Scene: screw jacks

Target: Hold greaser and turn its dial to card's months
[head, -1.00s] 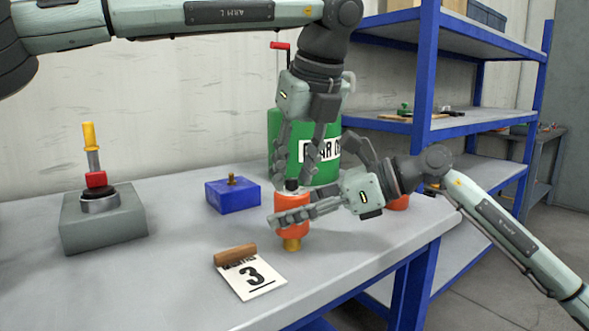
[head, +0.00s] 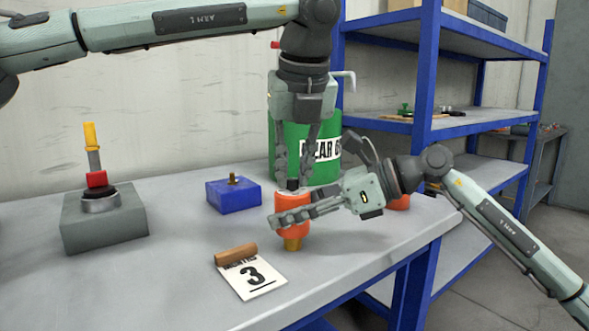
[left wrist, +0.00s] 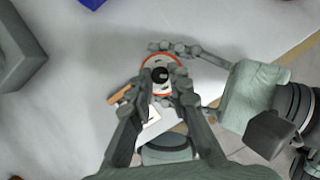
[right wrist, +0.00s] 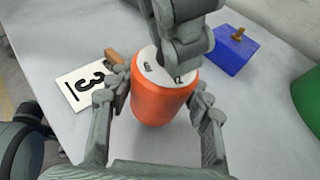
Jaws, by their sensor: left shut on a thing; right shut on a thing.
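The greaser is an orange cylinder (head: 293,229) with a brass tip below, upright over the table. My right gripper (head: 293,217) is shut around its body from the side; the right wrist view shows the orange body (right wrist: 160,103) between the fingers. My left gripper (head: 293,183) points down from above and is shut on the black dial (left wrist: 160,74) on the greaser's white top. Left fingers hide most of the dial and its markings. The card (head: 252,278) lies on the table before the greaser, showing a "3" under a partly covered word.
A grey block with a red and yellow lever (head: 105,220) stands at left. A blue block (head: 233,195) and a green drum (head: 308,150) stand behind. Another orange object (head: 399,202) is partly hidden behind my right gripper. Blue shelving (head: 428,80) stands at right.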

